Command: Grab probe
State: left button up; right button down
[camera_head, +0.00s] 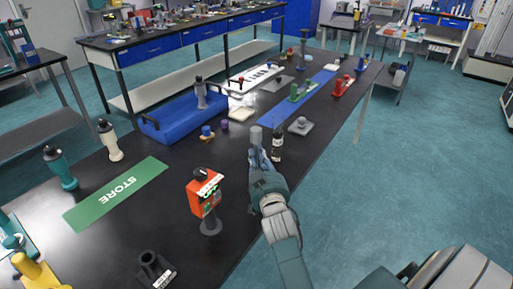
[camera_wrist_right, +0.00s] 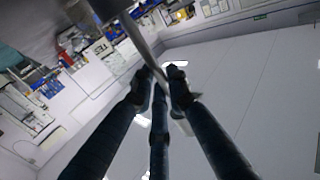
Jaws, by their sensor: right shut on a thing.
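My right gripper (camera_head: 258,152) is above the near right part of the black bench, with its arm coming up from the bottom. It is shut on a thin grey rod, likely the probe (camera_head: 256,134), whose grey cylindrical end sticks up beyond the fingers. In the right wrist view the dark fingers (camera_wrist_right: 165,85) close around the slanting metal rod (camera_wrist_right: 141,44). A dark block (camera_wrist_right: 108,7) shows at the rod's upper end. The part of the rod between the fingers is hidden. My left gripper is not in view.
A dark labelled bottle (camera_head: 277,146) is just right of the gripper. An orange device (camera_head: 204,192) on a stand is nearer, left of the arm.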

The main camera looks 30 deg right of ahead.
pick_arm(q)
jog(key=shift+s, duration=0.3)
pick_arm(e)
jog(key=shift+f, duration=0.3)
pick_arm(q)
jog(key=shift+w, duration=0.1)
pick_arm(e)
jog(key=shift+r, duration=0.1)
